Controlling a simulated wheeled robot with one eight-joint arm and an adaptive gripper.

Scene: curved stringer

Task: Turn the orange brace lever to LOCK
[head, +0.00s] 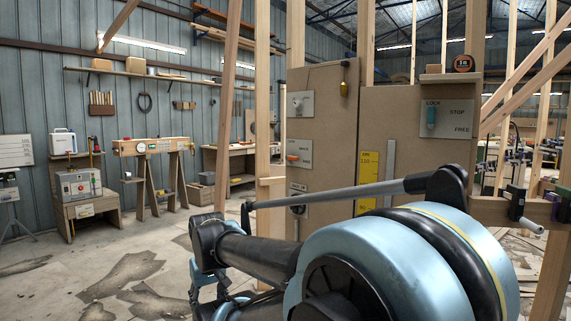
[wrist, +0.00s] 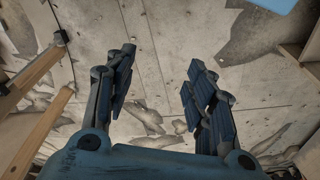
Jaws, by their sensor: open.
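The orange brace lever (head: 292,157) is small in the head view. It sits on a pale plate (head: 305,147) on the left brown panel, above my arm. Its handle looks roughly level, pointing left. The plate's lettering is too small to read surely. My gripper (wrist: 160,75) is open and empty in the wrist view, with its fingers apart over the cracked floor. The lever is not in the wrist view. In the head view my arm crosses the lower middle, and the gripper end hangs low at left, mostly hidden and well apart from the lever.
A teal lever (head: 431,120) sits on another plate marked LOCK, STOP and FREE. A grey knob plate (head: 300,104) is above the orange lever. A yellow tag (head: 368,178) is on the panel. Timber posts (head: 263,100) stand beside it. Floor at left is open.

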